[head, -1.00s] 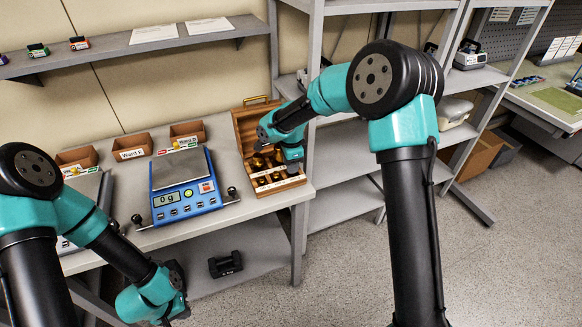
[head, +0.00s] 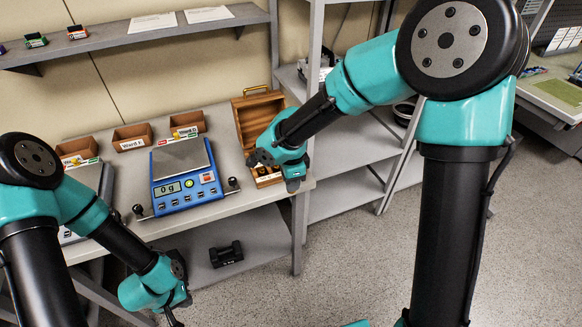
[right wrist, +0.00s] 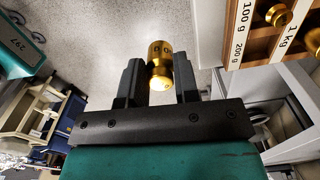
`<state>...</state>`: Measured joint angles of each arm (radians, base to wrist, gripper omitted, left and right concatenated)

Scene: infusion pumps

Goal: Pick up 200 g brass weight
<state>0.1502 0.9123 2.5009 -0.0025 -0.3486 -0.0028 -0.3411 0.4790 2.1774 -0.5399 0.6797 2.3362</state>
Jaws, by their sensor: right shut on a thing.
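A brass weight (right wrist: 160,62) sits between the two dark fingers of my right gripper (right wrist: 159,82) in the right wrist view. The fingers are shut on it, and its engraved marking is only partly readable. In the head view my right gripper (head: 294,183) is over the front right edge of the wooden weight case (head: 252,110); the held weight does not show there. In the wrist view the case (right wrist: 268,45) has labels for 100 g, 200 g and 1 kg. My left gripper (head: 174,318) hangs low at the bottom left, its jaws unclear.
A blue scale (head: 184,186) reading 0 g stands left of the case. Small brown bins (head: 132,138) line the back of the table. A grey shelf rack (head: 345,150) stands close on the right. A black object (head: 226,254) lies on the lower shelf.

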